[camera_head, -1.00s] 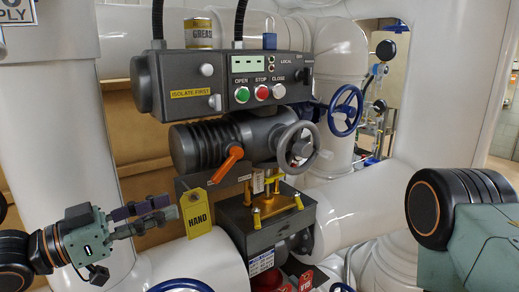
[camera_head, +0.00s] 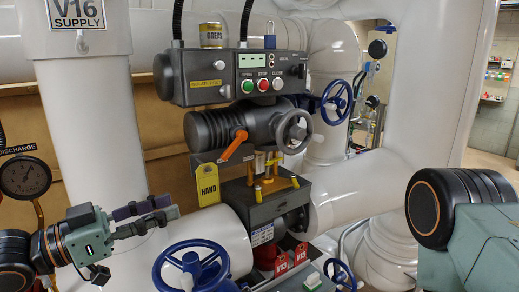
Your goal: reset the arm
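My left gripper (camera_head: 172,217) is at the lower left of the head view. Its two dark fingers point right with a gap between them, and nothing shows in the gap. It appears to the left of the yellow HAND tag (camera_head: 208,185), apart from it in the picture. My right arm enters at the lower right; its gripper is out of view. The valve actuator (camera_head: 220,128) has an orange lever (camera_head: 235,145), a grey handwheel (camera_head: 294,132) and a control panel (camera_head: 262,86) with green, red and white buttons.
White pipes (camera_head: 90,140) fill much of the left and back. A blue handwheel (camera_head: 190,268) is low at the centre, with red V13 tags (camera_head: 282,262) beside it. Another blue handwheel (camera_head: 337,102) is at the back right. A pressure gauge (camera_head: 25,176) is at the left edge.

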